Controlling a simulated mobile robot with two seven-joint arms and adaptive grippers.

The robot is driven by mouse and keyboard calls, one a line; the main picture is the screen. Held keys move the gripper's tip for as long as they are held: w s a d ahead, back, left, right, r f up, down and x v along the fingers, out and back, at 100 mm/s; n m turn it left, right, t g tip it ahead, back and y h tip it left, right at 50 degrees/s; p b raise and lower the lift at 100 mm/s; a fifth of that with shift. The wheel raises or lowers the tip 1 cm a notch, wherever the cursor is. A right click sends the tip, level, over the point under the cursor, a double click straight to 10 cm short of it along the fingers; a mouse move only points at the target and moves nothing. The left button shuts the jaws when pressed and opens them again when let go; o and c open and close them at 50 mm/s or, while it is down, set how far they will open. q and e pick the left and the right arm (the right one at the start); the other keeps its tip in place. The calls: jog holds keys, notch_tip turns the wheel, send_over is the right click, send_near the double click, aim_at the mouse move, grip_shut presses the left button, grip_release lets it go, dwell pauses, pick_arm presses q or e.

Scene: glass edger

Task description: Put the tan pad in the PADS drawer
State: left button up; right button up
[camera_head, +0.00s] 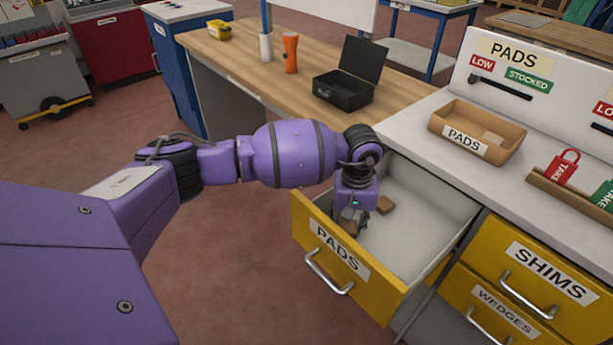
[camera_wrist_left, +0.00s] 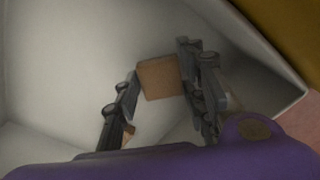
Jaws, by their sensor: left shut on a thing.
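The PADS drawer (camera_head: 425,215) is pulled open, with its yellow labelled front (camera_head: 330,262) toward the lower left and a pale interior. My left gripper (camera_head: 350,220) points down inside it, behind the front. It is shut on a tan pad (camera_head: 348,228), which shows between the fingertips in the left wrist view (camera_wrist_left: 158,78). I cannot tell whether the held pad touches the drawer floor. My right gripper is not in view.
Closed SHIMS (camera_head: 535,280) and WEDGES (camera_head: 490,305) drawers are at the right. A black open box (camera_head: 342,95) and an orange flashlight (camera_head: 290,55) stand on the wooden bench.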

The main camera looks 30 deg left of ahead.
aim_at(349, 226)
pick_arm(q)
jog(key=shift+w+f, duration=0.1)
jog(key=shift+f, duration=0.7)
jog(key=o, duration=0.4)
jog(key=shift+f, duration=0.1)
jog(key=shift+c, duration=0.2)
jog(key=o, duration=0.4)
jog(key=shift+r, duration=0.45)
notch_tip(349, 226, up, 12)
jog(key=shift+f, duration=0.2)
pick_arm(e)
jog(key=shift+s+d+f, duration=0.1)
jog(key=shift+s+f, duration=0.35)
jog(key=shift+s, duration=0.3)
